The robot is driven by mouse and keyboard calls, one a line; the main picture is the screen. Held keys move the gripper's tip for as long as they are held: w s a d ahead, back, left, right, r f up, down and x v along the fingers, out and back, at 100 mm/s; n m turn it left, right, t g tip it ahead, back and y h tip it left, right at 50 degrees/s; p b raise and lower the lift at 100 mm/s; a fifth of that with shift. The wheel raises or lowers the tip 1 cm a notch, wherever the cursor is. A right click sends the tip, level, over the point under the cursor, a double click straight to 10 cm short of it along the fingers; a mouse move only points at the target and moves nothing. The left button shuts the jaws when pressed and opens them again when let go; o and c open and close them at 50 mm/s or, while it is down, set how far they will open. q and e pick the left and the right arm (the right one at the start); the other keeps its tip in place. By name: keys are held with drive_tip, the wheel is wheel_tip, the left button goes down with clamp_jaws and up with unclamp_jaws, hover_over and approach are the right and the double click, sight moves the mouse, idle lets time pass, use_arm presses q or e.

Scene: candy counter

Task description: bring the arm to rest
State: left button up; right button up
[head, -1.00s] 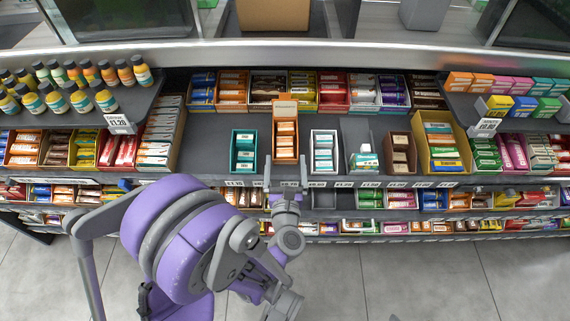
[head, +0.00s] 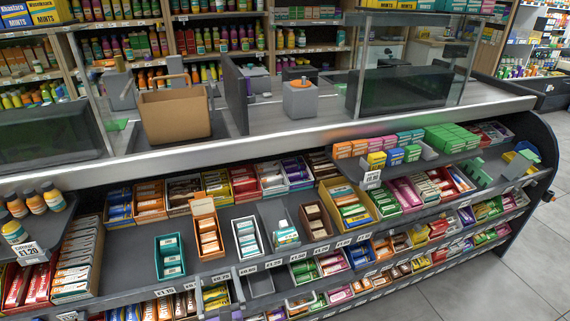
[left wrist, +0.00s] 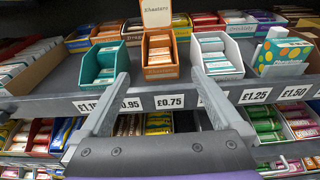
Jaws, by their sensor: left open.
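My left gripper (left wrist: 163,84) is open and empty in the left wrist view. Its two grey fingers point toward the shelf edge, one on each side of the £0.75 price tag (left wrist: 169,101). An orange box (left wrist: 160,72) of small packs stands on the shelf just beyond the fingertips, apart from them. In the head view the orange box (head: 208,239) is at lower left, and only a little of my left gripper (head: 219,290) shows at the bottom edge. Most of my left arm is out of the head view. My right gripper is not in view.
A teal box (head: 170,258) and a white box (head: 248,239) flank the orange one. Lower shelves with several candy boxes lie below the fingers. Open floor (head: 490,285) shows at lower right.

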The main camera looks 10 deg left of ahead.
use_arm(q)
drive_tip(key=w+d+r+m+t+h, duration=0.15)
drive_tip(key=d+m+h, duration=0.25)
drive_tip(key=m, duration=0.4)
drive_tip(key=d+r+m+h, duration=0.2)
drive_tip(key=d+m+h, duration=0.25)
drive_tip(key=m, duration=0.35)
drive_tip(key=s+d+f+m+g+h, duration=0.2)
drive_tip(key=s+d+m+g+h, duration=0.15)
drive_tip(key=m, duration=0.75)
drive_tip(key=s+a+f+m+g+y, duration=0.25)
drive_tip(key=s+m+g, duration=0.25)
drive_tip(key=s+m, duration=0.4)
drive_tip(key=s+a+f+m+g+y, duration=0.1)
drive_tip(key=s+f+m+g, duration=0.4)
drive_tip(key=s, duration=0.5)
wheel_tip(320, 180, up, 30)
drive_tip(key=m+t+p, duration=0.1)
drive_tip(key=t+p, duration=0.1)
drive_tip(key=p, duration=2.4)
drive_tip(key=shift+w+h, duration=0.35)
drive_tip(key=shift+w, duration=0.05)
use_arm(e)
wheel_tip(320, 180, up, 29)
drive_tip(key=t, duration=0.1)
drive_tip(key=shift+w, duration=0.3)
